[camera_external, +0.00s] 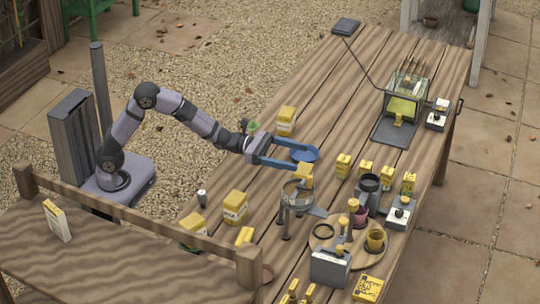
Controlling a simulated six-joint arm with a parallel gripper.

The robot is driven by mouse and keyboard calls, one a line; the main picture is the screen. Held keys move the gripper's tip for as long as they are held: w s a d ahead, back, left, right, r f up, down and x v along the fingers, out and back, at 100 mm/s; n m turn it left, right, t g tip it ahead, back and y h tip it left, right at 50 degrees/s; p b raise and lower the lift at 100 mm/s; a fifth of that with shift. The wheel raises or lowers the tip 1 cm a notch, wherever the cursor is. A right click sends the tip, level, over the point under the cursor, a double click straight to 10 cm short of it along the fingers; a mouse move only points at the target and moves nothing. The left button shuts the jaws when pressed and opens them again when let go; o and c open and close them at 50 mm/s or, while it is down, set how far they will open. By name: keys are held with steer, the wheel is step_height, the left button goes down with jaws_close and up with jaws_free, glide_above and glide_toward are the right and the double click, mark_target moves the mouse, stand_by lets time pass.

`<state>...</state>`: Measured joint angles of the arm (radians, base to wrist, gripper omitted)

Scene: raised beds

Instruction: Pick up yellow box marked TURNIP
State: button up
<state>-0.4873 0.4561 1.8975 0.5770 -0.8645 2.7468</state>
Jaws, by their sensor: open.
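Several yellow boxes stand on the wooden table, and their lettering is too small to read, so I cannot tell which is marked TURNIP. One box (286,121) stands just behind my gripper (306,161). Another box (235,207) stands nearer the front left, with a further box (192,226) beside it. A smaller yellow item (304,174) sits at the round stand just in front of the fingertips. My gripper is open above the table, its blue fingers pointing right. A blue round dish (304,153) shows by the fingers; I cannot tell whether they touch it.
A round stand (297,198) is close below the gripper. A glass tank (405,98) stands at the far right. The table's far middle (345,80) is mostly clear.

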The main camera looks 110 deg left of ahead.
mark_target(311, 172)
step_height(311, 172, down, 5)
steer(key=shift+f, duration=0.2)
steer(key=shift+w+a+f+p, duration=0.15)
steer(key=shift+w+p, duration=0.15)
steer(key=shift+w, duration=0.95)
steer(key=shift+w+a+r+p, duration=0.15)
steer(key=shift+w+p, duration=0.15)
steer(key=shift+w, duration=0.9)
steer(key=shift+w+a+f+p, duration=0.15)
steer(key=shift+w+p, duration=0.15)
steer(key=shift+w, duration=0.95)
steer(key=c, duration=1.2)
